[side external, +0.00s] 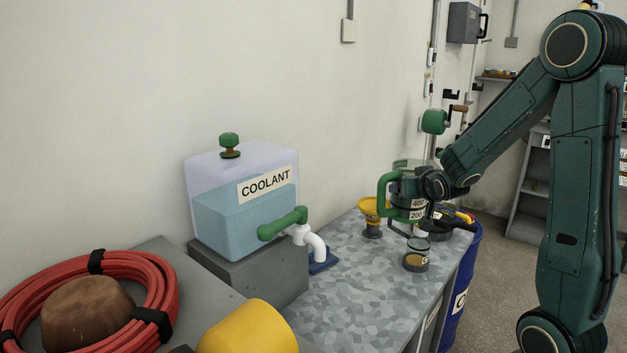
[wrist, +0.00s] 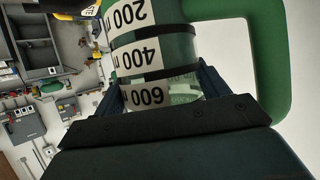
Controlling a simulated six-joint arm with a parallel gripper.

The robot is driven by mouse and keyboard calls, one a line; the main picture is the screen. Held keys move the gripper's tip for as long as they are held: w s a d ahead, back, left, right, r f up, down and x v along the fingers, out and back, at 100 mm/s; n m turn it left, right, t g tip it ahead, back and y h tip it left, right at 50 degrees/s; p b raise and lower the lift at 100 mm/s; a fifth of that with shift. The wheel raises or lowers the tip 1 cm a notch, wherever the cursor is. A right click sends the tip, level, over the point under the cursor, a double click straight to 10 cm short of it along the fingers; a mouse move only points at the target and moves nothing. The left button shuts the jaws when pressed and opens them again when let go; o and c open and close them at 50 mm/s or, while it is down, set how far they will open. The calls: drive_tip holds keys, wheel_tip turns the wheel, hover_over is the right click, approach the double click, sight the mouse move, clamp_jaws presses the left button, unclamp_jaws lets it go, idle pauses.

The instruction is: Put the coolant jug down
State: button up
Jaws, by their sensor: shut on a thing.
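The coolant jug (side external: 416,205) is a clear measuring jug with a green handle and white volume labels. In the side view it is upright above the far part of the bench, its handle to the left. My gripper (side external: 428,189) is shut around the jug body from the right. In the wrist view the jug (wrist: 155,50) fills the space between the fingers, with its 200, 400 and 600 labels upside down. I cannot tell whether its base touches the bench.
A yellow funnel (side external: 371,208) and a small jar (side external: 416,256) are close to the jug. The bench's (side external: 340,305) near part is clear.

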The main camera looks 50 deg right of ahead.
sight(414, 199)
drive_tip(key=shift+w+r+m+h, duration=0.1)
drive_tip(key=shift+r+m+h, duration=0.1)
drive_tip(key=shift+m+h, duration=0.2)
drive_tip(key=shift+f+m+g+h, duration=0.1)
drive_tip(key=shift+m+g+h, duration=0.4)
drive_tip(key=shift+m+g, duration=0.4)
drive_tip(key=shift+a+f+m+g+h, duration=0.15)
drive_tip(key=shift+m+g, duration=0.1)
drive_tip(key=shift+g, duration=0.15)
drive_tip(key=shift+f+m+g+h, duration=0.15)
drive_tip(key=shift+m+g, duration=0.1)
drive_tip(key=shift+g, duration=0.15)
drive_tip(key=shift+a+m+g+h, duration=0.4)
drive_tip(key=shift+a+m+g, duration=0.05)
drive_tip(key=shift+m+g, duration=0.35)
drive_tip(key=shift+s+a+r+m+g, duration=0.15)
drive_tip(key=shift+s+a+m+g, duration=0.1)
drive_tip(key=shift+a+m+g, duration=0.6)
drive_tip(key=shift+s+a+r+m+g, duration=0.1)
drive_tip(key=shift+s+a+m+g, duration=0.1)
drive_tip(key=shift+a+m+g, duration=0.65)
drive_tip(key=shift+s+a+r+m+g, duration=0.15)
drive_tip(key=shift+s+a+m+g, duration=0.1)
drive_tip(key=shift+a+m+g, duration=0.55)
drive_tip(key=shift+a+f, duration=0.1)
wheel_tip(414, 199, down, 16)
drive_tip(key=shift+f, duration=0.1)
